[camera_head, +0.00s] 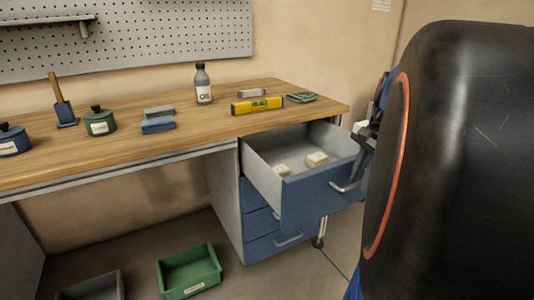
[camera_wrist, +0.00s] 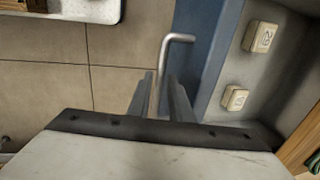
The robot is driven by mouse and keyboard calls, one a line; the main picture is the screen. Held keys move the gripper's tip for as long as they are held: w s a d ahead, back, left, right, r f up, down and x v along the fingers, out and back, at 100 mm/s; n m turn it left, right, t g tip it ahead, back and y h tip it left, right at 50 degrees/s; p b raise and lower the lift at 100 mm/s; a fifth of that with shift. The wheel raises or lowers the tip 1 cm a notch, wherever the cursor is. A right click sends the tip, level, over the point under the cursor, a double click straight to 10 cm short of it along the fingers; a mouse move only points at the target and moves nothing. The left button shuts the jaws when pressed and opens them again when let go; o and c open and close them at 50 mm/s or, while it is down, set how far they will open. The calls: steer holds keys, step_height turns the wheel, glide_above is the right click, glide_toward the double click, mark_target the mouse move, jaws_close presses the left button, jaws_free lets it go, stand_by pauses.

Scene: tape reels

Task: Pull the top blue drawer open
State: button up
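The top blue drawer (camera_head: 318,197) is pulled well out from under the bench in the head view. Its grey inside shows two cream blocks (camera_head: 317,159). Its silver bar handle (camera_head: 346,187) is on the blue front, and it also shows in the wrist view (camera_wrist: 178,37). My gripper (camera_head: 364,140) is at the right end of the drawer front, partly hidden by my dark arm. In the wrist view my gripper's two fingers (camera_wrist: 160,78) stand apart, with the handle bar between them and narrow gaps beside it.
Two shut blue drawers (camera_head: 262,222) lie below. The wooden benchtop (camera_head: 200,125) holds a yellow level (camera_head: 257,106), a bottle (camera_head: 203,85), pots and blocks. A green bin (camera_head: 189,271) and a grey bin (camera_head: 92,288) stand on the floor. My arm covers the right side.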

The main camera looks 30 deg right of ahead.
steer(key=s+r, duration=0.3)
steer(key=r, duration=1.4)
steer(key=shift+s, duration=0.2)
steer(key=a+f+n+t, duration=0.2)
steer(key=a+f+n, duration=1.6)
steer(key=a+f, duration=0.5)
steer(key=shift+a+t, duration=0.3)
steer(key=shift+a, duration=0.75)
